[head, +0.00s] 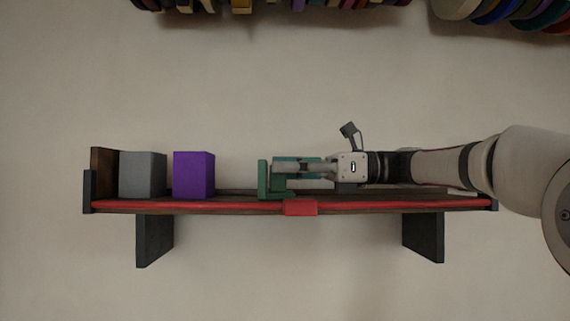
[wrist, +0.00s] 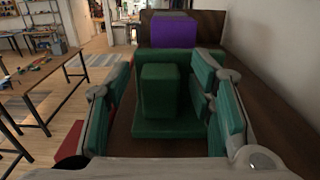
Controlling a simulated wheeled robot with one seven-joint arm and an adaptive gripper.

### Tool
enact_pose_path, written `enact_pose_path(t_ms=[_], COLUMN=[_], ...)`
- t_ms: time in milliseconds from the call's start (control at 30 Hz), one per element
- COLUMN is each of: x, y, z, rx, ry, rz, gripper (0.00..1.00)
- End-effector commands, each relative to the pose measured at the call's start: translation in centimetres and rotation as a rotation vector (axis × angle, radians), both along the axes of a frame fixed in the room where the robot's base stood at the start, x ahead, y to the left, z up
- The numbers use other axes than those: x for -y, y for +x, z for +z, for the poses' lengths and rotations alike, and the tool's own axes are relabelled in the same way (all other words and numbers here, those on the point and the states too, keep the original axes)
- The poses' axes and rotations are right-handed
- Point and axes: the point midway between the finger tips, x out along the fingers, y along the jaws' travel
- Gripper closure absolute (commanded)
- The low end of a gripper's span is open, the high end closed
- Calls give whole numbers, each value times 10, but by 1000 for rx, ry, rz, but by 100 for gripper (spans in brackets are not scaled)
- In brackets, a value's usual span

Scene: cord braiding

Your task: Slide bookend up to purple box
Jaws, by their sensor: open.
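A green bookend (head: 263,180) stands on the wall shelf, with a gap between it and the purple box (head: 193,175) to its left. In the wrist view the bookend's upright block (wrist: 160,92) and base stand between the fingers, and the purple box (wrist: 174,30) shows beyond it. My gripper (head: 280,167) reaches in from the right, level with the bookend. In the wrist view my gripper (wrist: 163,95) is open, with green-padded fingers on both sides of the block and space beside it.
A grey box (head: 142,175) stands left of the purple box, by a brown end board (head: 103,165). The shelf has a red front edge (head: 230,206) with a red block (head: 300,207) on it. Shelf room is clear between bookend and purple box.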

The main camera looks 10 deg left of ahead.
Motion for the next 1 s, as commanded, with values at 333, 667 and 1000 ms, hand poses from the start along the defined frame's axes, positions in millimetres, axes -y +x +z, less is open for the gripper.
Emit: enact_pose_path(t_ms=[333, 667, 1000], x=[-2, -3, -70], y=[0, 0, -9], z=[-1, -1, -2], rx=[-1, -1, 0], ry=[0, 0, 0], rz=[-1, -1, 4], gripper=[62, 100, 100])
